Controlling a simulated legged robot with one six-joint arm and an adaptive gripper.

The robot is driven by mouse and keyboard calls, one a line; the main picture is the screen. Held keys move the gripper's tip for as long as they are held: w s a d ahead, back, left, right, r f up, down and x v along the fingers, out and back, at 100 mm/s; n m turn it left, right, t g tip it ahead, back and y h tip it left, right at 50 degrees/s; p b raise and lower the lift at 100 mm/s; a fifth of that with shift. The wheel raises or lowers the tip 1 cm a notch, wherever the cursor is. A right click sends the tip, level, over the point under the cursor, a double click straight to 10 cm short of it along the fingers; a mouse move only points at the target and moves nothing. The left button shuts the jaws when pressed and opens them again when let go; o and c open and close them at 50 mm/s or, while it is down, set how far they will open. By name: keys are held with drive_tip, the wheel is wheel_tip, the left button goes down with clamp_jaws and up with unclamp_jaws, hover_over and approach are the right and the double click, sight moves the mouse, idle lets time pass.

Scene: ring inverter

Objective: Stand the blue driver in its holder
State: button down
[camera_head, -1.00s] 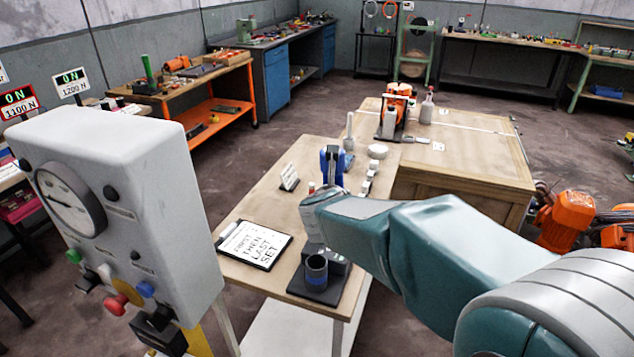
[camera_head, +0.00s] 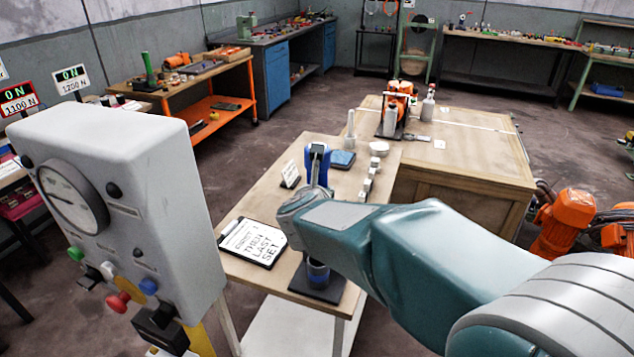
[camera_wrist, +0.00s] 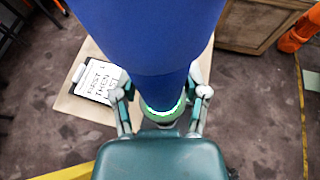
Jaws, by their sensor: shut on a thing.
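The blue driver (camera_head: 318,163) stands roughly upright above my wrist in the head view. In the wrist view the blue driver (camera_wrist: 150,45) is large and close, filling the top middle. My gripper (camera_wrist: 163,105) is shut on it, with a finger on each side; a green and bright ring shows at its lower end. In the head view my arm hides the fingers. A dark cup-shaped holder (camera_head: 317,274) stands on a flat dark base at the near end of the bench, below my wrist and partly hidden by my arm. The driver is apart from the holder.
A clipboard (camera_head: 253,242) lies left of the holder on the wooden bench (camera_head: 262,202). A small sign card (camera_head: 290,174), a blue pad (camera_head: 342,159), a white dish (camera_head: 379,148) and several small blocks stand farther back. A grey control box (camera_head: 125,190) rises at the left.

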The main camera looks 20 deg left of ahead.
drive_tip(key=shift+d+f, duration=0.15)
drive_tip(key=shift+f, duration=6.85)
drive_tip(key=shift+c, duration=0.5)
unclamp_jaws()
drive_tip(key=shift+o, duration=0.4)
drive_tip(key=shift+f, duration=0.2)
